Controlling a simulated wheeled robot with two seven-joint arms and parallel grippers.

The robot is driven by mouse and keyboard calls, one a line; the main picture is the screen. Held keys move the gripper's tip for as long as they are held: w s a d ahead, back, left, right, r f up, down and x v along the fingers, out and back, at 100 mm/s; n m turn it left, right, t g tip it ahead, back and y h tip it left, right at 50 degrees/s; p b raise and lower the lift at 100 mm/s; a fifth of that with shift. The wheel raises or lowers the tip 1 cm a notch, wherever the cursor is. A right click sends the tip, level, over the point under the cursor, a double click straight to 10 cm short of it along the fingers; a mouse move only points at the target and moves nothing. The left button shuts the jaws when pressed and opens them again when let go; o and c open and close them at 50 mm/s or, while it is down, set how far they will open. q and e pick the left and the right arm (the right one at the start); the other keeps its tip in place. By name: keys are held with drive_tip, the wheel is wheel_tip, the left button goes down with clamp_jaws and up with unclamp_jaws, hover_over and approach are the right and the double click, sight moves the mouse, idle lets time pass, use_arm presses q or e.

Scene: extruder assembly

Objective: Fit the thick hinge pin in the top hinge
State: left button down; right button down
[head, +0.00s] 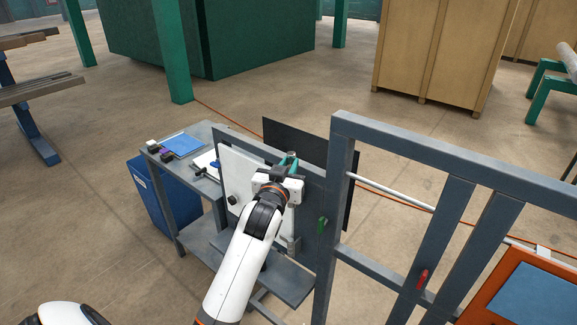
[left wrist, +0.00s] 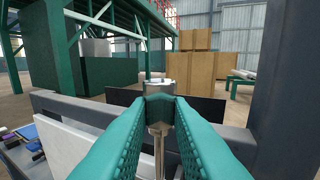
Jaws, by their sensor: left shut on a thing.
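My left gripper (head: 291,160) reaches up to the top rail of the grey steel frame, its teal fingertips above the rail beside a white panel. In the left wrist view its teal fingers (left wrist: 160,98) are shut on a pale metal piece, seemingly the thick hinge pin (left wrist: 154,87). Its top shows just beyond the fingertips, and a metal shaft shows between the fingers below. Most of the pin is hidden by the fingers. I cannot clearly make out the top hinge or whether the pin touches it. My right gripper is not in view.
A tall grey post (head: 335,205) and barred gate frame stand close on the right, with a green piece (head: 322,225) and a red handle (head: 422,279). A black panel (head: 345,150) stands behind. A grey bench (head: 205,185) with a blue mat (head: 183,145) is left.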

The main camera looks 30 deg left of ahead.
use_arm(q)
drive_tip(key=shift+f, duration=0.15)
drive_tip(key=shift+f+b, duration=2.1)
drive_tip(key=shift+f, duration=0.9)
drive_tip(key=c, duration=1.2)
unclamp_jaws()
drive_tip(key=shift+c, duration=0.2)
drive_tip(key=b+v, duration=0.2)
drive_tip(key=v, duration=1)
drive_tip(key=shift+b, duration=0.4)
